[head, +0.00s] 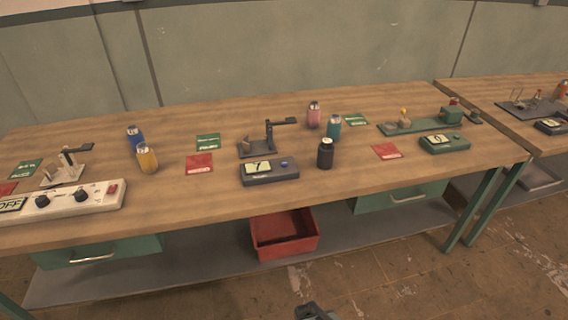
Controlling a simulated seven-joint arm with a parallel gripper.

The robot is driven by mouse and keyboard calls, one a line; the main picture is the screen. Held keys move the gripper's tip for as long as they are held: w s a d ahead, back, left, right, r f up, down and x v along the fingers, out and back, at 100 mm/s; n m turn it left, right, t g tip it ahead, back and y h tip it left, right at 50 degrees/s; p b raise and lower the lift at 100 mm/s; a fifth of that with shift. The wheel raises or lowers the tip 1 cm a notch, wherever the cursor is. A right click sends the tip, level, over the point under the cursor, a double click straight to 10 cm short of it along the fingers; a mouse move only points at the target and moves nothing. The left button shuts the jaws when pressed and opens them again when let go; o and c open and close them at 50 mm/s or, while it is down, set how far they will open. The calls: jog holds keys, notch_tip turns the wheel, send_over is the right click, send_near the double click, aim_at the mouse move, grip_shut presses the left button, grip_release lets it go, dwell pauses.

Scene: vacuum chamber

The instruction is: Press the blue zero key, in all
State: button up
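The blue key (284,164) is a small raised button on the dark box (272,178) at the front middle of the bench. The box has a lit display (257,167) that seems to read 7. Nothing touches the key. A dark part of my arm (314,312) shows at the bottom edge, well below and in front of the bench. It may be my gripper; its fingers cannot be made out.
The wooden bench (220,205) holds a black bottle (325,154) right of the box and a small stand (262,147) behind it. A green display box (444,143) is at right, a white control panel (75,202) at left. A red bin (284,250) sits below.

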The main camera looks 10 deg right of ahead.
grip_shut()
dwell(1.4)
